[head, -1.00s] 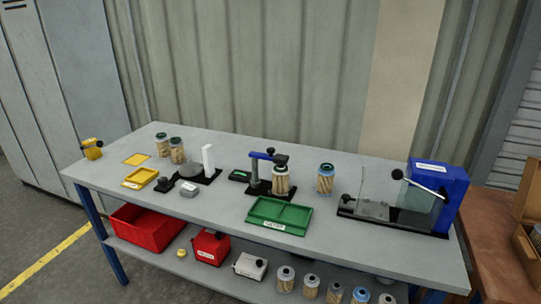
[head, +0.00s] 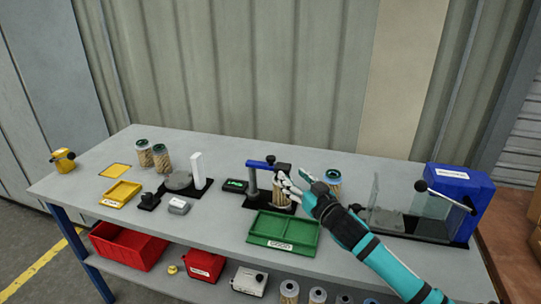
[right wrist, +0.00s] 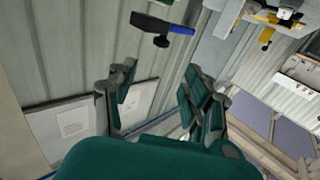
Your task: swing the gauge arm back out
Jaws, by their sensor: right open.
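The gauge stand has a dark post (head: 252,181) with a blue gauge arm (head: 262,164) reaching right from its top to a dark head (head: 283,168). The arm lies over a filter cartridge (head: 280,191) on the stand's black base, partly hidden by my fingers. My right gripper (head: 291,181) is open and empty, just right of the arm's end and in front of the cartridge. In the right wrist view, the blue arm (right wrist: 160,24) with its black knob (right wrist: 161,41) shows beyond and above the open fingers (right wrist: 160,97). Contact with the arm is not visible. My left gripper is not in view.
A green tray (head: 283,244) lies in front of the gauge. Another cartridge (head: 333,178) stands behind my right gripper. A blue machine (head: 462,190) with a clear guard stands at the right. A white post (head: 196,170) and yellow tray (head: 120,194) are at the left.

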